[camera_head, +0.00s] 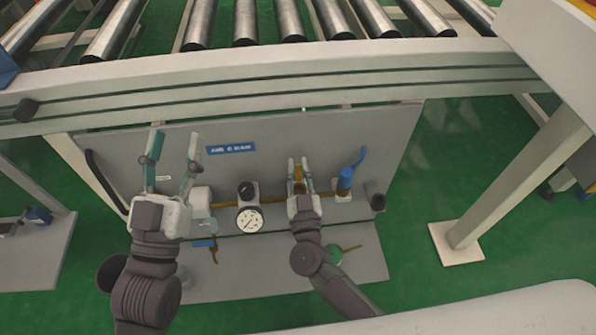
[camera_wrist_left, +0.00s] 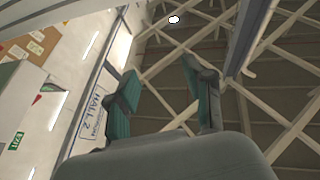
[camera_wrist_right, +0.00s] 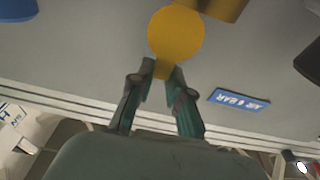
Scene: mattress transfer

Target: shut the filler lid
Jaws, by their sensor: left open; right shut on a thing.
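The filler lid appears as a round yellow disc (camera_wrist_right: 176,34) with a small tab in the right wrist view, in front of the grey panel. In the head view its yellow part (camera_head: 298,173) shows between the fingers of my right gripper (camera_head: 298,163). The right gripper (camera_wrist_right: 163,74) is shut on the lid's tab. Whether the lid is seated is hidden. My left gripper (camera_head: 174,148) is open and empty, raised before the left part of the panel. In the left wrist view its fingers (camera_wrist_left: 160,85) stand apart with nothing between them.
The grey panel (camera_head: 400,150) carries a pressure gauge (camera_head: 249,219), a black knob (camera_head: 246,190), a blue-handled valve (camera_head: 346,180) and a blue "AIR 6 BAR" label (camera_head: 231,149). A roller conveyor (camera_head: 290,22) runs above. Green floor (camera_head: 450,150) is open at the right.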

